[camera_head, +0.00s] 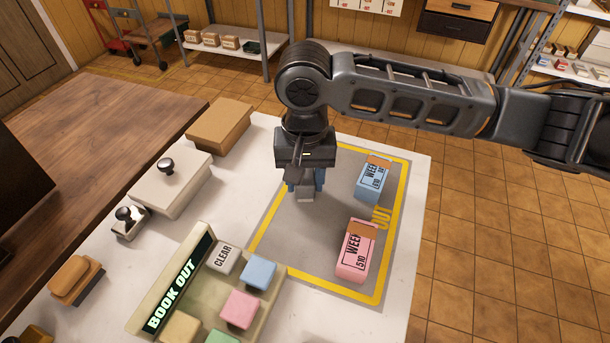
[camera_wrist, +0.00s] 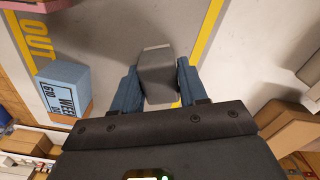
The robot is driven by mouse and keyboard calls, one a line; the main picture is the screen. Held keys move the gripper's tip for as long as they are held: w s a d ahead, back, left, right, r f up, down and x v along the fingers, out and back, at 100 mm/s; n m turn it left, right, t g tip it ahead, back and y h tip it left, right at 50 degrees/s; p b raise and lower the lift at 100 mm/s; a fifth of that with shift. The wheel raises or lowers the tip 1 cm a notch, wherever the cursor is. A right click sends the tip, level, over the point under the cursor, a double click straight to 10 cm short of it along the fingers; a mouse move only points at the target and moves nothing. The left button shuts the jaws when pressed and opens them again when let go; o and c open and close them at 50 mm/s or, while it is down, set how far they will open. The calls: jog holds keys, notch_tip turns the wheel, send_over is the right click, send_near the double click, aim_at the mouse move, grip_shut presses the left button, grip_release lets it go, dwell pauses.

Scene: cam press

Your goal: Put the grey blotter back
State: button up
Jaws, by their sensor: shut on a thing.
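My gripper (camera_head: 306,184) points down over the far left part of the grey area outlined in yellow and marked OUT. Its blue fingers are shut on a plain grey block, which I take to be the grey blotter (camera_wrist: 157,75). In the head view only a small part of the blotter (camera_head: 306,196) shows below the fingers. I cannot tell whether it touches the surface or hangs just above it. In the wrist view it lies between both fingers (camera_wrist: 156,88), close to a yellow line.
Inside the outline stand a blue WEEK block (camera_head: 370,182) and a pink WEEK block (camera_head: 354,256). A BOOK OUT panel (camera_head: 160,313) with coloured keys stands in front. A white lidded box (camera_head: 170,190), a brown box (camera_head: 220,124) and a wood-topped block (camera_head: 76,278) line the left.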

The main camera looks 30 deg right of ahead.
jog(key=o, duration=0.8)
jog(key=shift+f, duration=0.1)
jog(key=shift+o, duration=0.2)
notch_tip(320, 180, up, 12)
